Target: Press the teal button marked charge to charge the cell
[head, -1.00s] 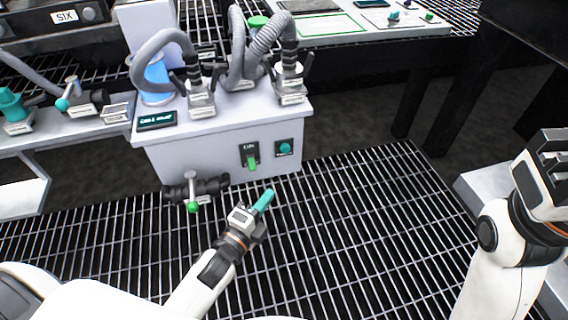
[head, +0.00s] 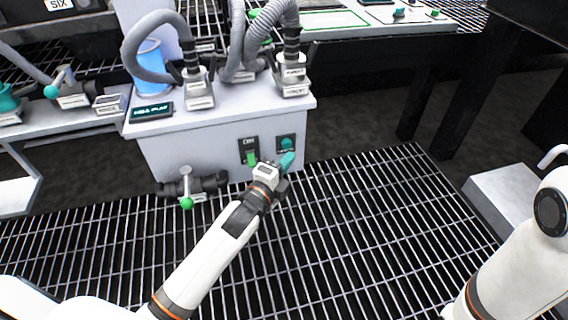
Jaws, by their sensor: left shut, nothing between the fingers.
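The teal button (head: 287,143) sits on a dark square plate on the front face of the white cabinet (head: 200,150), at its right end. Its label is too small to read. I cannot tell whether the tips touch the button or the panel. My right arm shows at the right edge, but its gripper is out of view.
A green switch (head: 251,157) is just left of the button. A valve with a green-tipped handle (head: 187,186) juts out at the cabinet's lower left. Grey hoses (head: 150,45) and a blue cylinder (head: 150,68) stand on top.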

